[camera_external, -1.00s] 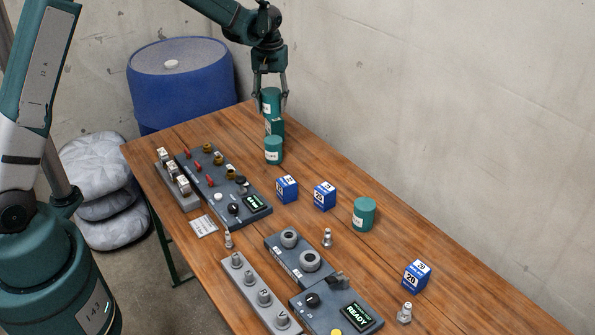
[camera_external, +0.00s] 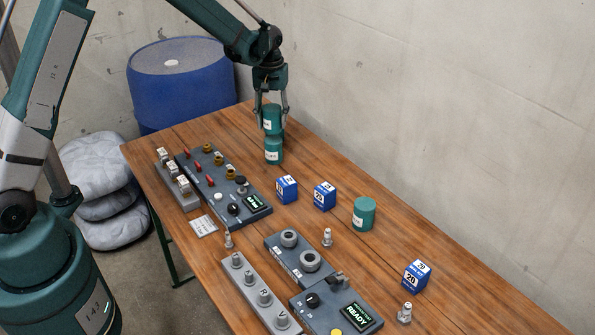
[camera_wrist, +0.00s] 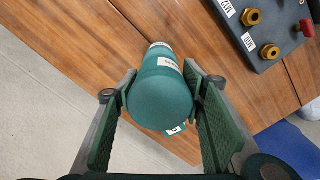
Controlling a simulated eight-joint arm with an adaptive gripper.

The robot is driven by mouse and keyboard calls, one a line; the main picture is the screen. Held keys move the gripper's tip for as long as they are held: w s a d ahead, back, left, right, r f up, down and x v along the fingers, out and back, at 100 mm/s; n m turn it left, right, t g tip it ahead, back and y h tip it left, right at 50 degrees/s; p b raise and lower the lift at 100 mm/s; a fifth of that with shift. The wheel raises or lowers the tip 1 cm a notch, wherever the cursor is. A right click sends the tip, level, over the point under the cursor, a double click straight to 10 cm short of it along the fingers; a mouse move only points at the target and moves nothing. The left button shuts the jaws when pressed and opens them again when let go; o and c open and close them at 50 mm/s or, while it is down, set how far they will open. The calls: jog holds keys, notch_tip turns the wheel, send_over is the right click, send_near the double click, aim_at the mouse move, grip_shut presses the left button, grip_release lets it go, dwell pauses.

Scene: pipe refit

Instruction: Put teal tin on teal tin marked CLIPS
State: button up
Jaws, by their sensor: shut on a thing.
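My gripper (camera_external: 271,110) is shut on a teal tin (camera_external: 270,124), held upright with a white label facing the camera. A second teal tin (camera_external: 273,153) with a white label stands on the table directly below it in the external view. I cannot tell whether the two touch. In the wrist view the held tin (camera_wrist: 160,98) sits between both finger pads; a labelled tin part shows past its upper edge and a teal piece with a label shows below it. A third teal tin (camera_external: 363,214) stands apart, nearer the camera. The label words are too small to read.
A grey panel with knobs (camera_external: 222,185) lies left of the tins. Blue boxes (camera_external: 287,189) (camera_external: 325,195) and (camera_external: 416,275) stand on the wooden table (camera_external: 400,235). A blue barrel (camera_external: 180,85) stands behind. The table to the tins' right is clear.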

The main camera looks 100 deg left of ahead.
aim_at(272, 107)
jog(key=shift+f, duration=1.85)
jog(key=shift+f, duration=0.2)
jog(key=o, duration=1)
jog(key=shift+r, duration=0.2)
notch_tip(272, 107, up, 12)
jog(key=shift+r, duration=0.1)
